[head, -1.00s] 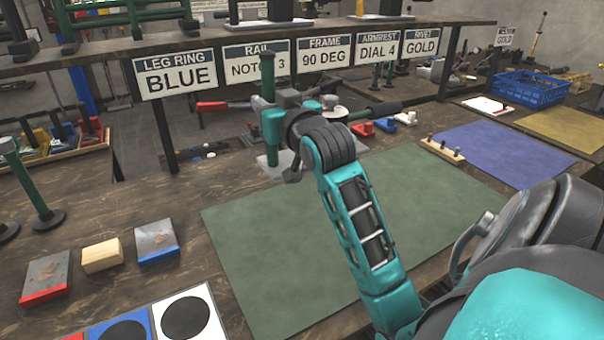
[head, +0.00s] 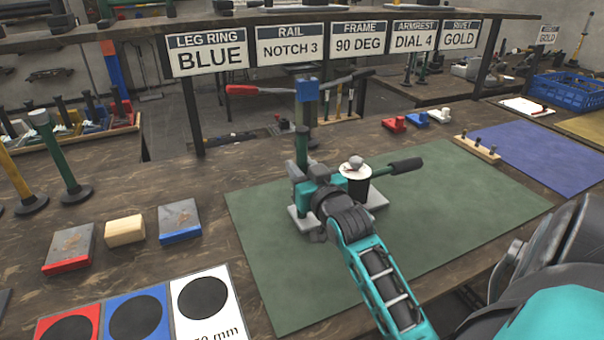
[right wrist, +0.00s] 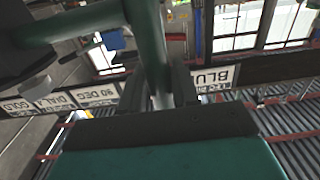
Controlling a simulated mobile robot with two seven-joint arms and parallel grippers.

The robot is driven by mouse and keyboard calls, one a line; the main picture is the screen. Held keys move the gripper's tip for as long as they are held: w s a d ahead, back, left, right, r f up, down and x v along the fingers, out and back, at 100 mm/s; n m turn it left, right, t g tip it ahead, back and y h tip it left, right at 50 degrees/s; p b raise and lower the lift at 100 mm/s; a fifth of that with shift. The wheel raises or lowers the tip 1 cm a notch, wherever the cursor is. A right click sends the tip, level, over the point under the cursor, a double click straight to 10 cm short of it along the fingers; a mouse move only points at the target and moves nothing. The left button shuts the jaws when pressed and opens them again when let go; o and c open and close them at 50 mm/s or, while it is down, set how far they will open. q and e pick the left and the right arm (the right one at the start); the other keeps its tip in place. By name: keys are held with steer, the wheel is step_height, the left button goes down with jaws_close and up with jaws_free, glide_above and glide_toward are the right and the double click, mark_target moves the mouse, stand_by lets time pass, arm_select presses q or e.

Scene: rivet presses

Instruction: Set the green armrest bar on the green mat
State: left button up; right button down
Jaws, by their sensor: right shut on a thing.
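The green armrest bar (head: 302,147) shows as an upright green post with a side bar that ends in a black grip. My right gripper (head: 312,186) is shut on it; the wrist view also shows the green bar (right wrist: 146,45) between the two dark fingers (right wrist: 158,88). The bar is over the left-back part of the green mat (head: 420,220). Pale plates show below it, and I cannot tell whether they touch the mat. My gripper hides part of the bar. My left gripper is not in view.
A press with a blue top (head: 306,90) and a red-handled lever stands behind. Red, blue and white small parts (head: 418,119) lie beyond the mat. A peg block (head: 477,148) is at its right-back edge. Blocks (head: 125,231) and coloured cards stand left. The mat's front is clear.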

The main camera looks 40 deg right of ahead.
steer(key=shift+f, duration=0.2)
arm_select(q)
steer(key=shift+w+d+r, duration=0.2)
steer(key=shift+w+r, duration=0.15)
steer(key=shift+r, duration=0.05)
arm_select(e)
steer(key=shift+f, duration=0.1)
steer(key=c, duration=1.2)
jaws_free()
steer(key=o, duration=0.4)
steer(key=shift+c, duration=0.2)
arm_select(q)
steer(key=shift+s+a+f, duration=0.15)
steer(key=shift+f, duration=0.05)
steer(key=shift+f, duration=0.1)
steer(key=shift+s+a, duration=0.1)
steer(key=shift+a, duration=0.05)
arm_select(e)
steer(key=v, duration=1.2)
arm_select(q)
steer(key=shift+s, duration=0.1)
